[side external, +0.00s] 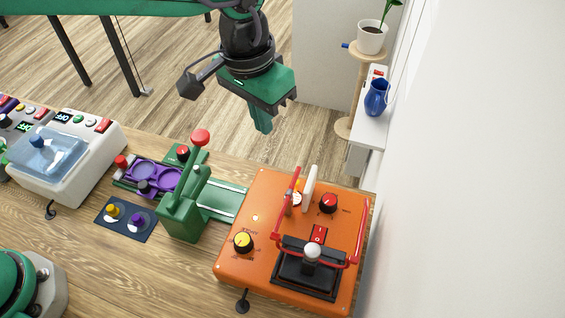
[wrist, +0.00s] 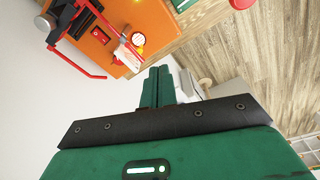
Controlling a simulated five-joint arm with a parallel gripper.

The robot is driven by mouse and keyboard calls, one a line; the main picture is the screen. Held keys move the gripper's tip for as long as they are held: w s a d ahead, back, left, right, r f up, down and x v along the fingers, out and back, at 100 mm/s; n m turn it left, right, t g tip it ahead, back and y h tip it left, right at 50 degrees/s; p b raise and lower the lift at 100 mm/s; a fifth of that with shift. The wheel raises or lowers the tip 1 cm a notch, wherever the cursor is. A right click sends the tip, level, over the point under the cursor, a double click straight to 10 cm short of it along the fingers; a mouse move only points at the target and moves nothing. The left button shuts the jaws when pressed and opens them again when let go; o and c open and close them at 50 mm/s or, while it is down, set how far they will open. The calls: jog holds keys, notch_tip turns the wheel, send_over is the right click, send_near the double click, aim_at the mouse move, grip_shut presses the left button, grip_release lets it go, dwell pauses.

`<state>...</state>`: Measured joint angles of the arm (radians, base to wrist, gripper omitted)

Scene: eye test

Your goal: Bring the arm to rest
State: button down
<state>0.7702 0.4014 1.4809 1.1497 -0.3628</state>
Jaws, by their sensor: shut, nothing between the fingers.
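My gripper (side external: 262,126) is green with a dark collar and hangs in the air at the top middle of the side view, with its fingers pointing down. The fingers are together and hold nothing. In the wrist view my gripper (wrist: 157,75) shows its two green fingers side by side, shut. It appears above and behind the workbench (side external: 80,245), apart from everything on it.
An orange control box (side external: 240,215) with red handles stands at the right of the bench. A green lever press (side external: 183,215) stands left of it, and a white console (side external: 95,165) farther left. A blue jug (side external: 376,98) and a potted plant (side external: 371,38) are near the wall.

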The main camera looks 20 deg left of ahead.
jog(key=s+a+r+n+t, duration=0.1)
jog(key=a+r, duration=0.2)
jog(key=a, duration=0.7)
jog(key=s+a+r+n+t, duration=0.1)
jog(key=a+r, duration=0.3)
jog(key=a, duration=0.6)
jog(key=s+a+f+n+t, duration=0.1)
jog(key=s+a, duration=0.5)
jog(key=a, duration=0.2)
jog(key=s+a+f+n+t, duration=0.1)
jog(key=s+a+f, duration=0.1)
jog(key=s+a, duration=0.4)
jog(key=shift+s+a+f+n+t+y, duration=0.3)
jog(key=shift+a+t+y, duration=0.1)
jog(key=shift+a, duration=0.5)
